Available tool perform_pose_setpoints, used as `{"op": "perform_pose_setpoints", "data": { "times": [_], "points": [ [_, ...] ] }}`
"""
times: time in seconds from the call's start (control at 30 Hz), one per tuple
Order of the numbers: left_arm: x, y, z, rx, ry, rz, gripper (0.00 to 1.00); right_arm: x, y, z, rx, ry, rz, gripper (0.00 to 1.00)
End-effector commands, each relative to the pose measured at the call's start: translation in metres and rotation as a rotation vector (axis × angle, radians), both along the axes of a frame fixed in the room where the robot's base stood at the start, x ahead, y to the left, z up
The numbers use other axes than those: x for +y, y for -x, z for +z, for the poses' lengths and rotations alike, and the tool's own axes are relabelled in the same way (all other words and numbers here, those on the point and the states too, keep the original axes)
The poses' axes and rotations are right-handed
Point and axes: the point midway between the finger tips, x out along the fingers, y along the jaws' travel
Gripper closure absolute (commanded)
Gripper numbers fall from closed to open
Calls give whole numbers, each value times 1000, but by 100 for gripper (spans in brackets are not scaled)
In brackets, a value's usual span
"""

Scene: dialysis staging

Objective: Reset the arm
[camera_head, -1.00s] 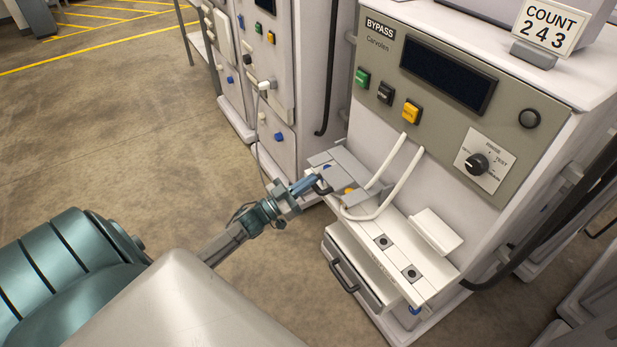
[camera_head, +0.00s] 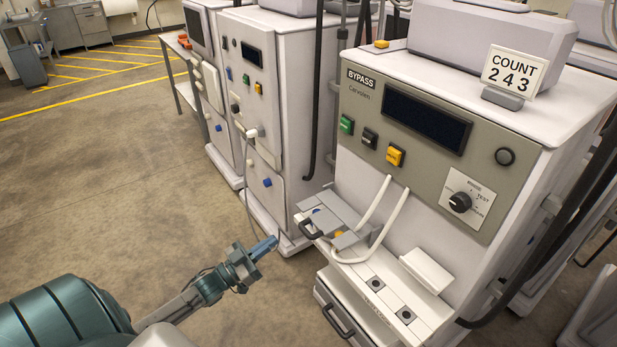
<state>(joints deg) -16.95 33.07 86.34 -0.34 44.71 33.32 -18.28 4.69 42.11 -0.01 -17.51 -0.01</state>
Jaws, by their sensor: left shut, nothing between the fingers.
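My left gripper (camera_head: 267,247) is at the lower middle of the head view, on an arm that comes in from the lower left. Its blue fingers are shut with nothing between them. It hangs over bare floor, to the left of the near machine's front shelf (camera_head: 421,305) and apart from it. The near dialysis machine (camera_head: 352,140) has a dark screen, a BYPASS label, green, black and yellow buttons and a round dial. A grey clamp-like fixture with a dark handle (camera_head: 311,229) sits at the shelf's left end. My right gripper is not in view.
White tubing (camera_head: 374,205) loops from the machine's front down to the shelf. A drawer with a dark handle (camera_head: 338,321) is below. More machines (camera_head: 278,117) stand behind to the left. A COUNT 243 sign (camera_head: 514,70) stands on top. The floor at left is clear.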

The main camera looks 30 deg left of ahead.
Motion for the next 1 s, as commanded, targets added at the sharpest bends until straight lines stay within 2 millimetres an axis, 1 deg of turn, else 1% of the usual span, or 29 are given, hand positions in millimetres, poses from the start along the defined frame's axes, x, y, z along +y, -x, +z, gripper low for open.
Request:
{"op": "perform_pose_setpoints", "data": {
  "times": [0.17,0.23,0.27,0.37,0.47,0.5,0.53,0.57,0.6,0.67,0.7,0.77,0.8,0.87,0.9,0.97,1.0],
  "points": [
    [0,0,0,-1,0,0,100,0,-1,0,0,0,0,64],
    [1,0,-3,7,-2,7,100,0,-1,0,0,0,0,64],
    [2,0,-8,17,-3,16,100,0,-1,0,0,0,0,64],
    [9,1,-40,91,-17,81,100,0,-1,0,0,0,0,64],
    [21,9,-99,234,-50,188,100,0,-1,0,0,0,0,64],
    [24,16,-128,305,-66,234,100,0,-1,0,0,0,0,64],
    [27,22,-151,361,-80,267,100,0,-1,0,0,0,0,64],
    [28,29,-173,420,-94,298,100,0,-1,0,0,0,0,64],
    [29,41,-202,497,-113,334,100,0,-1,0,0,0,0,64],
    [28,61,-244,614,-142,380,100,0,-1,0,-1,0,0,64],
    [26,76,-270,691,-162,405,100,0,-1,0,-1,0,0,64],
    [21,102,-309,809,-191,435,100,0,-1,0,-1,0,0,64],
    [16,121,-333,887,-211,449,100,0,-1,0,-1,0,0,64],
    [6,151,-367,1004,-239,462,100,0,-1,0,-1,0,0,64],
    [-3,173,-388,1084,-258,466,100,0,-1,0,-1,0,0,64],
    [-17,206,-417,1200,-286,464,100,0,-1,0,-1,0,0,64],
    [-28,229,-434,1275,-305,458,100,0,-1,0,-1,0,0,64]
  ]
}}
